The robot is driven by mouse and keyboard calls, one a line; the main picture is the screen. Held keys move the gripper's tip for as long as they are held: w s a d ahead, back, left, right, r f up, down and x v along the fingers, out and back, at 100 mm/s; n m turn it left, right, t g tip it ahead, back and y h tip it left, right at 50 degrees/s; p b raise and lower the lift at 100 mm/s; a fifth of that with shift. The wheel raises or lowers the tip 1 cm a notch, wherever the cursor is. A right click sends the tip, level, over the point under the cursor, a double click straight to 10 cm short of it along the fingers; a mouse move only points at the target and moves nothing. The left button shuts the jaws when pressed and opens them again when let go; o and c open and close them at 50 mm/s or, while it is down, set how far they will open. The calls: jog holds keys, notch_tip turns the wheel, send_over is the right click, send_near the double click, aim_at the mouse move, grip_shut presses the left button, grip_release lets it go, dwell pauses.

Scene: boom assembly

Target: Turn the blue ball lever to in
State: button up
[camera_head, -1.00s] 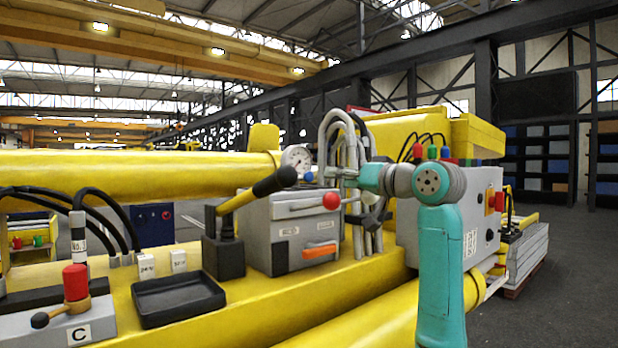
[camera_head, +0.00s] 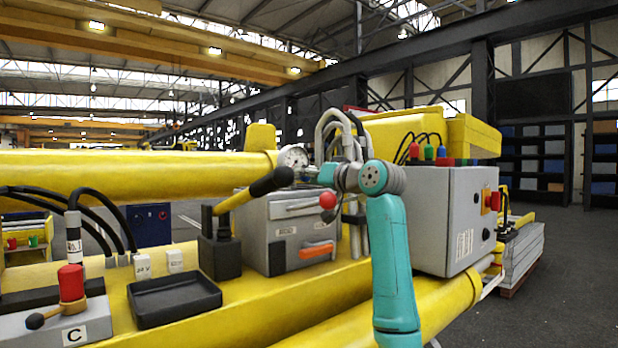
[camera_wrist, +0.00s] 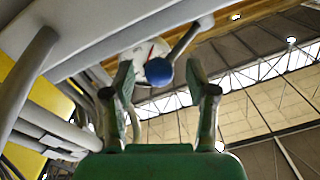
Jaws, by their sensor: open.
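The blue ball (camera_wrist: 159,71) of the lever lies between the fingertips of my gripper (camera_wrist: 160,78) in the wrist view. A grey rod (camera_wrist: 186,42) runs from the ball up to the right. The fingers are open on both sides of the ball, with gaps showing, and I see no clear contact. In the head view my teal wrist (camera_head: 326,174) is in front of the grey hose pipes, and my fingers and the blue ball cannot be made out clearly there.
A grey box (camera_head: 283,240) carries a red ball lever (camera_head: 327,200) and an orange handle (camera_head: 316,251). A black-and-yellow lever (camera_head: 255,190) stands at its left. A round gauge (camera_head: 293,157) and bent grey pipes (camera_head: 334,124) are close by. A grey cabinet (camera_head: 445,220) stands right.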

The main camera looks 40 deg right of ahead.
grip_shut()
jog(key=shift+a, duration=0.1)
jog(key=h, duration=0.1)
jog(key=s+m+h, duration=0.1)
jog(key=shift+a+m+h, duration=0.3)
jog(key=shift+a, duration=0.1)
jog(key=shift+w, duration=0.1)
grip_release()
